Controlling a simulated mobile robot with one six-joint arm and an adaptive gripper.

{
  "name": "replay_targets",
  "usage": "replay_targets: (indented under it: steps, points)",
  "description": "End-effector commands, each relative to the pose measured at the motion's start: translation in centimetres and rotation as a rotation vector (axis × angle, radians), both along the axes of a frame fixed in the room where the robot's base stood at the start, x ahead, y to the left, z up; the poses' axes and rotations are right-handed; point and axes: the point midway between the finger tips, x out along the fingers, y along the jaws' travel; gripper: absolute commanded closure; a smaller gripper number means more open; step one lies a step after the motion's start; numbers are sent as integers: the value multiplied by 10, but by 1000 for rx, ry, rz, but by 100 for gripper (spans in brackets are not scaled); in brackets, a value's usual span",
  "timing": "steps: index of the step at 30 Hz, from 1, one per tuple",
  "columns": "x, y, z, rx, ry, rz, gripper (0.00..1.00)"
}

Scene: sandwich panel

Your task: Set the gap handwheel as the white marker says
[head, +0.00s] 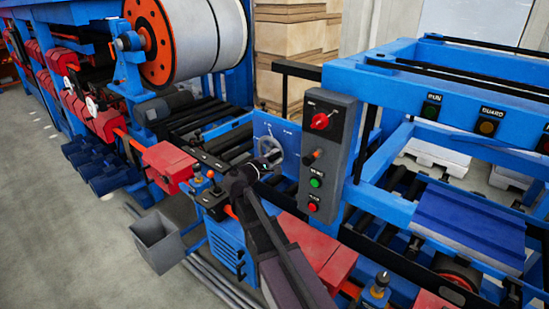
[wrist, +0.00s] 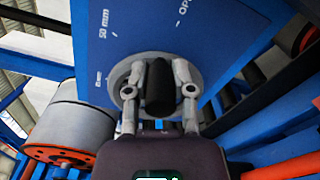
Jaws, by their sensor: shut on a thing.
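The gap handwheel (head: 271,147) is a grey wheel on the front of a blue panel (head: 288,131). In the wrist view the wheel's rim (wrist: 119,76) shows behind my fingers, with a dark upright grip (wrist: 160,88) in front of it. My gripper (wrist: 160,92) has one finger on each side of this dark grip and is shut on it. In the head view my gripper (head: 262,168) is at the lower part of the wheel. White print on the panel reads "50 mm" (wrist: 104,24) and, partly cut off, "OP". I cannot make out a white marker on the wheel.
A grey control box (head: 327,150) with a red rotary switch (head: 320,121), an orange lever, a green button and a red button stands just right of the wheel. A large coil (head: 195,40) is at upper left. A grey bin (head: 158,240) stands at lower left by open floor.

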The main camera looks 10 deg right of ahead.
Motion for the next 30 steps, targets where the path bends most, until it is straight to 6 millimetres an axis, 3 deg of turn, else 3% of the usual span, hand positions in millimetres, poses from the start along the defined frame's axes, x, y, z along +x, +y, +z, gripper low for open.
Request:
replay_targets:
  steps: [1,4,5,20,30]
  points:
    - [0,-1,0,-1,-1,-3,65]
    - [0,-1,0,0,-1,-2,36]
    - [0,-1,0,0,-1,-2,33]
    - [-2,3,0,1,-2,0,33]
    - [-22,28,0,1,-2,1,33]
